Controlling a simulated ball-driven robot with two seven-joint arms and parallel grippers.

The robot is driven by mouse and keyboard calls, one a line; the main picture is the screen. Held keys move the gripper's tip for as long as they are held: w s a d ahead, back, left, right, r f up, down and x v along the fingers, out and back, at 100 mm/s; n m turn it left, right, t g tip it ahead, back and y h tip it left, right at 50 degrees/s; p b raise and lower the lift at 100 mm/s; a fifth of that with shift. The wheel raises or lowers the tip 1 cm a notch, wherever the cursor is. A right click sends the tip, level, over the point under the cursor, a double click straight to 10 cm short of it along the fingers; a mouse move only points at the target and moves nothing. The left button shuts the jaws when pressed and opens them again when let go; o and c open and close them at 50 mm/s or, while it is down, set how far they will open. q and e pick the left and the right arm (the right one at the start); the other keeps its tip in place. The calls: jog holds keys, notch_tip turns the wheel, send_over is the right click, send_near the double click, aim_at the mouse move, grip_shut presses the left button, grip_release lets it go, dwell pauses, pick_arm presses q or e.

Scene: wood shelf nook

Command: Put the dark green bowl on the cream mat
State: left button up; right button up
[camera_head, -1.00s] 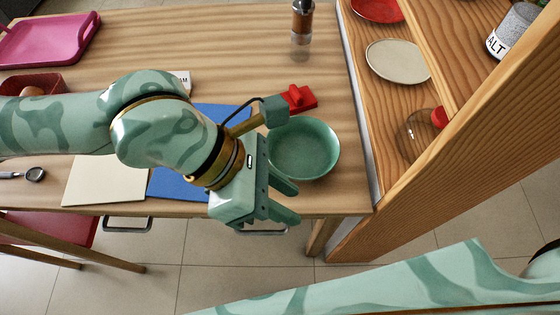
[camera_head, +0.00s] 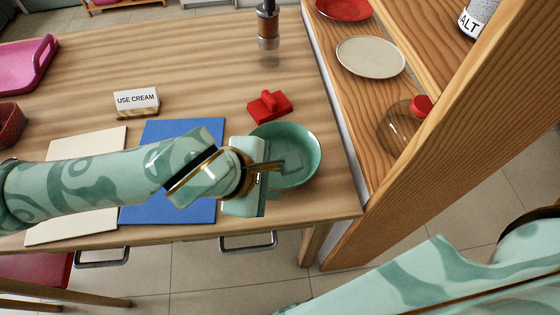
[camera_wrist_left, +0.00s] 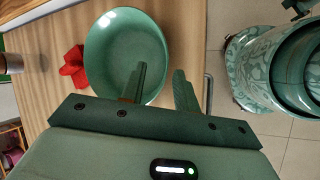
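The green bowl (camera_head: 300,150) stands upright near the right end of the wooden table, partly hidden by my left gripper (camera_head: 268,170). In the left wrist view the gripper (camera_wrist_left: 160,78) is open. One finger overlaps the inside of the bowl (camera_wrist_left: 112,45) and the other is outside it, with the rim between them. I cannot tell whether either touches the bowl. The cream mat (camera_head: 92,144) lies flat to the left, partly hidden by my left arm. My right gripper is not in view.
A blue mat (camera_head: 180,132) lies between cream mat and bowl. A red object (camera_head: 270,107) stands close behind the bowl. A "USE CREAM" sign (camera_head: 136,101) and a grinder (camera_head: 268,28) stand farther back. A wooden shelf (camera_head: 450,130) rises at the right.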

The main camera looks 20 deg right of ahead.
pick_arm(q)
jog(key=x, duration=0.1)
jog(key=b+x, duration=0.1)
jog(key=x, duration=0.1)
jog(key=a+b+x, duration=0.1)
jog(key=x, duration=0.1)
jog(key=shift+f, duration=0.3)
jog(key=shift+w+d+f+b, duration=0.1)
jog(key=shift+w+d+b, duration=0.05)
jog(key=shift+b, duration=0.15)
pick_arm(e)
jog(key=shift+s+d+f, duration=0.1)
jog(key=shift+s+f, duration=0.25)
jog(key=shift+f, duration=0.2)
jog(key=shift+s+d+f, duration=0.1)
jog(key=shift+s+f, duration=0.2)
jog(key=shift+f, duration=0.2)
pick_arm(q)
grip_shut()
